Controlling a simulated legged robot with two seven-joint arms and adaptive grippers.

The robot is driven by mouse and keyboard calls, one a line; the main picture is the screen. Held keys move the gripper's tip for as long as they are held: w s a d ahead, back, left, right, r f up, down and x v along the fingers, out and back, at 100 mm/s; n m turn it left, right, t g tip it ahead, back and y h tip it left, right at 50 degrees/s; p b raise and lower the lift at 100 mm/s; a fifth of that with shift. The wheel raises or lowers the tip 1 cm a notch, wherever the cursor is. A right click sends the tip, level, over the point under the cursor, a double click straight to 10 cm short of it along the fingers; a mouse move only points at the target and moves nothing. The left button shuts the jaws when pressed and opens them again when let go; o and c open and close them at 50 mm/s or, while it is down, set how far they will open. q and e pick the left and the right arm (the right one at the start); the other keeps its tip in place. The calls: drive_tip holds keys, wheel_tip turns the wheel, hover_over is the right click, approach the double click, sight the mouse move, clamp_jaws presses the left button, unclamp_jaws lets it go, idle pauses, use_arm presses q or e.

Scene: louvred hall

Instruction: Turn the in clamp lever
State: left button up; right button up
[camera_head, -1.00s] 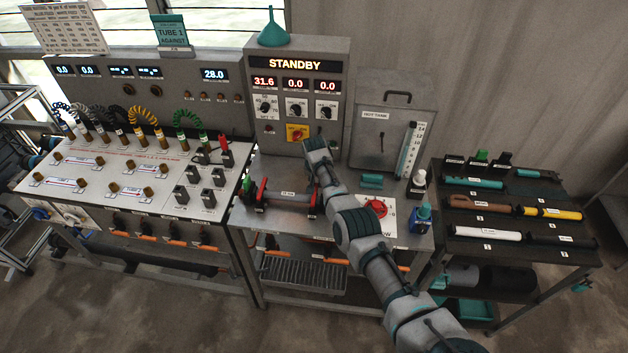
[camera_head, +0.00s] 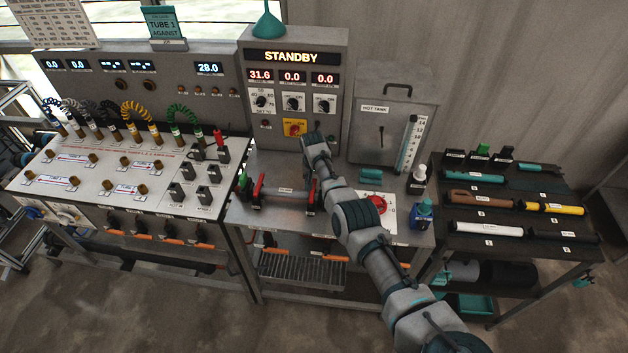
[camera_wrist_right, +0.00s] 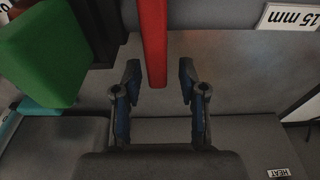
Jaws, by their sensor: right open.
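The tube rig (camera_head: 285,193) on the middle bench has a red clamp lever at each end: a left one (camera_head: 258,188) and a right one (camera_head: 311,196), partly behind my right arm. In the right wrist view a red lever (camera_wrist_right: 153,45) reaches down from the top edge between the fingers of my right gripper (camera_wrist_right: 160,88). The fingers are open, with a visible gap on both sides of the lever. In the head view my wrist (camera_head: 314,148) hides the fingertips. I cannot read which lever is marked in. My left gripper is not in view.
A green block (camera_wrist_right: 45,50) stands close beside the fingers in the wrist view, and a 15 mm label (camera_wrist_right: 290,17) is on the other side. The STANDBY console (camera_head: 292,100) rises just behind my wrist. A red dial (camera_head: 374,204) and blue bottle (camera_head: 423,214) stand to the right.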

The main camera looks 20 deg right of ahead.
drive_tip(key=shift+s+r, duration=0.1)
drive_tip(key=shift+r, duration=0.3)
wheel_tip(320, 180, up, 11)
drive_tip(key=s+a, duration=0.1)
drive_tip(key=shift+s, duration=0.15)
drive_tip(key=shift+f, duration=0.1)
